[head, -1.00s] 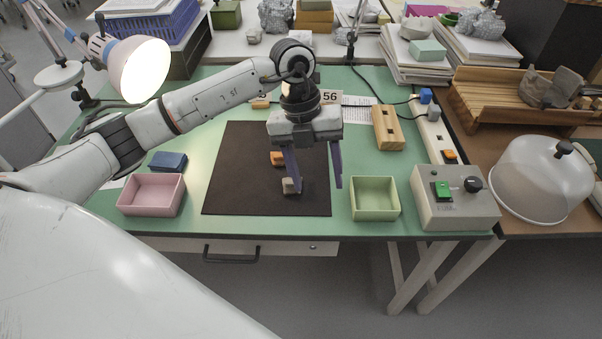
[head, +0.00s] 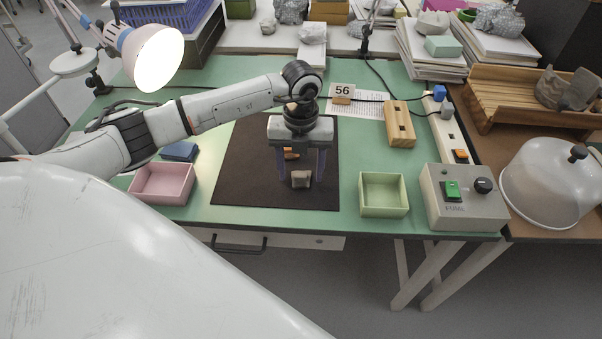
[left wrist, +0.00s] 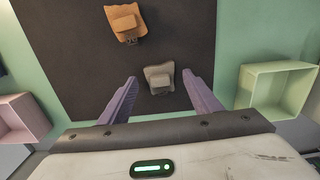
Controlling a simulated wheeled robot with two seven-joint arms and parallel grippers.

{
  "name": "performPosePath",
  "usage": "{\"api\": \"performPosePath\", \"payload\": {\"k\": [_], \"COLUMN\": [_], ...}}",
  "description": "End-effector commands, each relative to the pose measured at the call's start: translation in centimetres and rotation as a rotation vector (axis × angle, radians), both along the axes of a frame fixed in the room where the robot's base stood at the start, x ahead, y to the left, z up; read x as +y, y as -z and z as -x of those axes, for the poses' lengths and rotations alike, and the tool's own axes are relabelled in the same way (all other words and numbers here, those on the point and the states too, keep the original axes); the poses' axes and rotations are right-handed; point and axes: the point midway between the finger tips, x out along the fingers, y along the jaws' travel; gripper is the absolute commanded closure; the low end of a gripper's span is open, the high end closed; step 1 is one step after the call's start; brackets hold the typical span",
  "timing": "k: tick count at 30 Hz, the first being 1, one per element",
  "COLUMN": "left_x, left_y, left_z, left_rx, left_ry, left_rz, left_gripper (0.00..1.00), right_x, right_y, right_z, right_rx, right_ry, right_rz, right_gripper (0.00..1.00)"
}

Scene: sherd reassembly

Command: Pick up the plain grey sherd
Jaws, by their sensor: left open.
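The plain grey sherd (head: 301,179) lies on the dark mat (head: 240,180) near its front edge. In the left wrist view the grey sherd (left wrist: 159,78) sits between and just beyond the fingertips. My left gripper (head: 301,178) is open above the mat, its purple fingers pointing down on either side of the grey sherd. It also shows in the left wrist view (left wrist: 160,80), with nothing held. An orange sherd (head: 291,153) lies farther back on the mat, partly hidden by the gripper; it shows clearly in the left wrist view (left wrist: 126,22). My right gripper is not in view.
A pink tray (head: 162,184) stands left of the mat and a green tray (head: 384,195) to its right. A grey control box (head: 463,200), a wooden block (head: 399,124) and a lamp (head: 150,55) stand around. The mat's left part is clear.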

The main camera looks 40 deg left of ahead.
Motion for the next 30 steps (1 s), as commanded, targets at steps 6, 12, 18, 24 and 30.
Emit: {"api": "performPosePath", "payload": {"k": [6, 12, 18, 24, 30], "left_x": [0.0, 0.0, 0.0, 0.0, 0.0], "left_y": [0.4, 0.4, 0.4, 0.3, -1.4], "left_z": [0.0, 0.0, 0.0, 0.0, -0.1], "left_rx": [-0.001, -0.001, -0.001, -0.002, -0.005], "left_ry": [0.001, 0.001, 0.0, 0.0, -0.001], "left_rz": [0.002, 0.002, 0.002, 0.001, 0.002], "left_gripper": [0.42, 0.64, 0.86, 0.86, 0.86], "right_x": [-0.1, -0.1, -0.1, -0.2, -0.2], "right_y": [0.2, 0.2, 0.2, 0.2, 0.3], "right_z": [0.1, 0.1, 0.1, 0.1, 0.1], "right_rx": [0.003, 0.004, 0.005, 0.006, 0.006], "right_ry": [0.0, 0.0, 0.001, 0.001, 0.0], "right_rz": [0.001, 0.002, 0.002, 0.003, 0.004], "right_gripper": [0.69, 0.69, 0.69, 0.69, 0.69]}}
